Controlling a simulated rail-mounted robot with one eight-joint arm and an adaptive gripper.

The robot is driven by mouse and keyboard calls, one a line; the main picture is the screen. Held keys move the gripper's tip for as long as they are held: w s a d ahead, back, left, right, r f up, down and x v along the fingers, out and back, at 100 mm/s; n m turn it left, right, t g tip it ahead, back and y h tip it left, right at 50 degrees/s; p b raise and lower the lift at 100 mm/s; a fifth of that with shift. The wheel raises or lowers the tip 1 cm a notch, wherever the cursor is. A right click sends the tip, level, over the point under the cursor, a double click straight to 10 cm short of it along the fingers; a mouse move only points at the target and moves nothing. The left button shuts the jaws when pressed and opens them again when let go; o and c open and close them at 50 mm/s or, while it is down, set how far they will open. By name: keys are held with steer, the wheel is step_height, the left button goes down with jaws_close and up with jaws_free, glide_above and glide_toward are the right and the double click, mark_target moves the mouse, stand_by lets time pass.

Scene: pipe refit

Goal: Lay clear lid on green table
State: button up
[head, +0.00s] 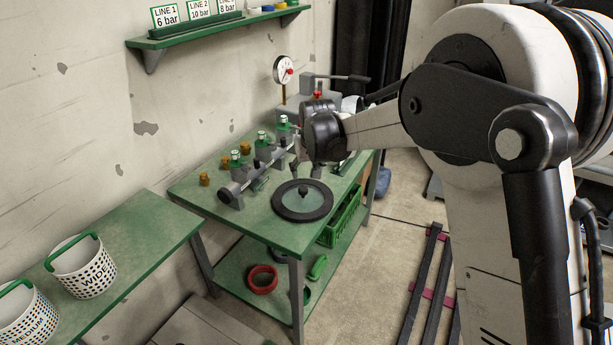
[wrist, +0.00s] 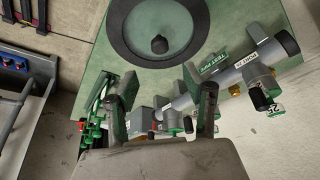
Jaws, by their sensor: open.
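The clear lid (head: 316,200) is a round see-through disc with a wide black rim and a dark knob in its middle. It lies flat on the green table (head: 262,228), near the table's front right part. In the wrist view the lid (wrist: 186,45) is at the top, beyond my fingertips. My gripper (head: 306,170) is above the table, just behind the lid in the head view, apart from the knob. In the wrist view my gripper (wrist: 163,100) has its two fingers wide apart with nothing held between them.
A grey pipe (head: 232,190) with green-topped valves and brass fittings runs along the table behind the lid. A pressure gauge (head: 285,70) stands at the back. A green crate (head: 342,222) is below the tabletop. White baskets (head: 84,268) stand on the left bench.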

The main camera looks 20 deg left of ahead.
steer(key=shift+r, duration=0.25)
steer(key=s+d+r+m+t, duration=0.1)
steer(key=s+d+r, duration=0.35)
steer(key=d, duration=0.45)
steer(key=s+d+r+m, duration=0.1)
steer(key=s+d+r, duration=0.4)
steer(key=d, duration=0.4)
steer(key=s+d+r+m+t, duration=0.1)
steer(key=s+d+r, duration=0.2)
steer(key=d+r, duration=0.5)
steer(key=s+d+f+m+h, duration=0.1)
steer(key=s+d+f+m, duration=0.1)
steer(key=s+d, duration=0.6)
steer(key=s+d+f+m+t+h, duration=0.1)
steer(key=s+d+f, duration=0.1)
steer(key=s+d, duration=0.7)
steer(key=s, duration=0.5)
steer(key=shift+s+d+f+m+t, duration=0.3)
steer(key=shift+s+f+m, duration=0.1)
